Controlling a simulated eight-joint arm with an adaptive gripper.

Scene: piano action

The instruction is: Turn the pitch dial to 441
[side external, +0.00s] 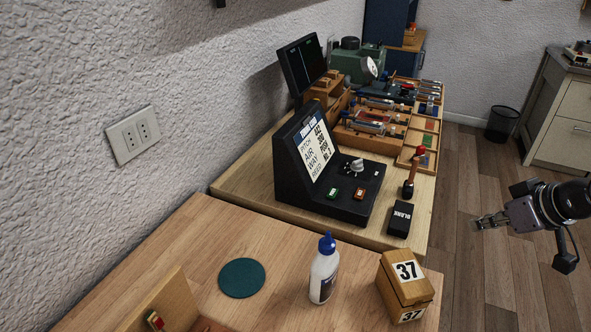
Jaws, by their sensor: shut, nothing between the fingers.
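The black control console (290,180) stands on the light wooden bench, with a sloped lit screen (320,147). Its top line reads PITCH and what looks like 442, above AIR, WAY and REED lines. A pale knob (357,167) stands up from the flat panel; it looks like the dial, but its marks are too small to read. A green button (332,192) and a red button (359,193) sit in front of it. My gripper (479,222) is shut and empty, off the bench's right side, well apart from the console.
A black BLANK box (401,218) and a red-topped tool (410,178) stand between console and gripper. A glue bottle (324,272), a green disc (242,278) and a wooden 37 box (405,285) are on the front table. Wooden parts trays (372,138) lie behind.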

